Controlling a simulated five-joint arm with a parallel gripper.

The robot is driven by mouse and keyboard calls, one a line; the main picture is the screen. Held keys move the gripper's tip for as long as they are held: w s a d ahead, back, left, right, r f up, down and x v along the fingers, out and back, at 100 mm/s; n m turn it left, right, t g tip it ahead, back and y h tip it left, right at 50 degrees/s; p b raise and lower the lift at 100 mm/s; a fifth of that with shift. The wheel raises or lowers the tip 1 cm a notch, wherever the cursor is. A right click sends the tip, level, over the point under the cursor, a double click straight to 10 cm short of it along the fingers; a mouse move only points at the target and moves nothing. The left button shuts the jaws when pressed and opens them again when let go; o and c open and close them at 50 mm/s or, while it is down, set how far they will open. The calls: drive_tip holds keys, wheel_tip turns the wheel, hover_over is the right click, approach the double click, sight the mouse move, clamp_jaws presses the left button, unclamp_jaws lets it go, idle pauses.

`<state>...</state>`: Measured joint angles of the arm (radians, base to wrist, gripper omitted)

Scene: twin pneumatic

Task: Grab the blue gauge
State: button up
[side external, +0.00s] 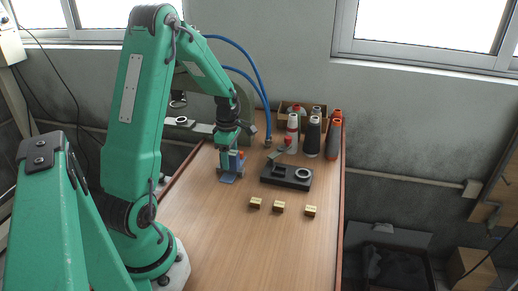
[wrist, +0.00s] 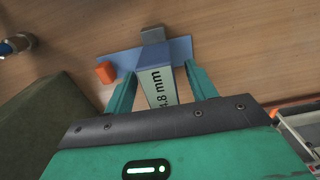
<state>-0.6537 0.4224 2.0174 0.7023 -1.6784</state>
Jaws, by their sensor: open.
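The blue gauge (wrist: 153,55) has a blue end and a pale face marked "4.8 mm", with its first character partly cut off. In the wrist view it stands between the two green fingers of my gripper (wrist: 160,70), which are open with a finger on each side. Whether either finger touches it I cannot tell. A flat blue plate (wrist: 182,47) lies below it, with an orange block (wrist: 106,72) and a grey block (wrist: 152,34) alongside. In the side view my gripper (side external: 227,153) is down at the blue gauge (side external: 237,163), which it partly hides.
A black fixture (side external: 285,178) with a pale ring stands to the right. Several small tan blocks (side external: 278,207) lie in front of it. Thread cones (side external: 313,138) and a box are at the back. A green machine body (side external: 246,118) rises behind my gripper. The table front is clear.

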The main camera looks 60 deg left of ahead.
drive_tip(key=shift+f, duration=0.4)
clamp_jaws()
